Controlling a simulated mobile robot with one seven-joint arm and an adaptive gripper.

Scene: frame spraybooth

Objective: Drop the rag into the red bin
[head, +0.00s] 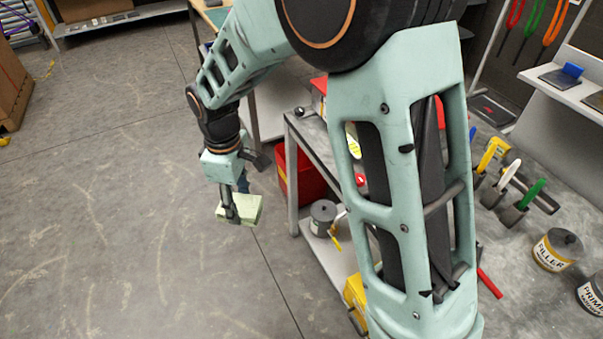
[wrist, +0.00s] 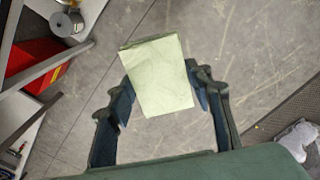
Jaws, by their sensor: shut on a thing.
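The rag is a pale green folded cloth (head: 241,209). It also shows in the wrist view (wrist: 159,77), between the two fingers. My gripper (head: 232,207) is shut on the rag and holds it above the bare floor. The red bin (head: 304,181) stands to the right of my gripper in the head view, partly hidden behind a table leg and my arm. In the wrist view the red bin (wrist: 33,64) is at the left edge, partly cut off, well apart from the rag. The inside of the bin is mostly hidden.
A grey metal table (head: 312,143) stands right of the bin, with a grey can (head: 323,213) on its lower shelf. Open floor (head: 110,200) spreads to the left.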

